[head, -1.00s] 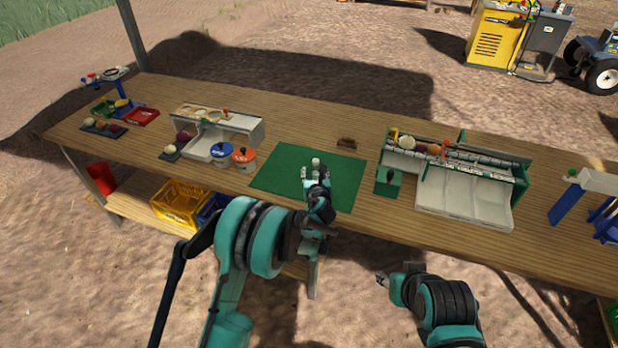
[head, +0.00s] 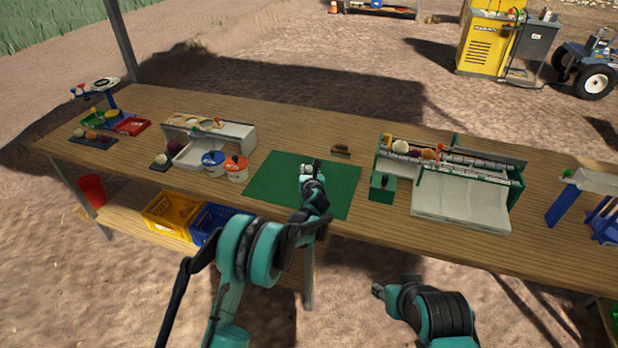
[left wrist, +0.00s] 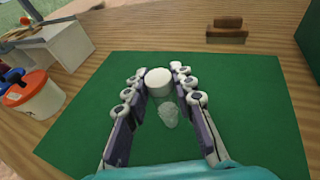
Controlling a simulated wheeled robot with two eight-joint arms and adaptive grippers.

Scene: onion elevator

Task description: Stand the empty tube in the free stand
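A white round-topped piece (left wrist: 158,82) stands between the fingertips of my left gripper (left wrist: 159,83) in the left wrist view, over the green mat. A pale translucent shape (left wrist: 168,113) shows just below it; I cannot tell whether both are one tube. The fingers are apart, one on each side, with narrow gaps to the white top. In the head view my left gripper (head: 311,170) is over the mat and partly hides this piece. My right gripper (head: 378,291) is in front of the table, away from everything; its fingers are too small to read. I cannot make out the free stand.
The green mat (head: 272,187) is otherwise mostly clear. A brown block-like item (head: 341,150) lies behind it. An orange-and-white pot (head: 236,168) stands to its left, a green box with a black knob (head: 382,188) to its right. A roller machine (head: 460,205) stands further right.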

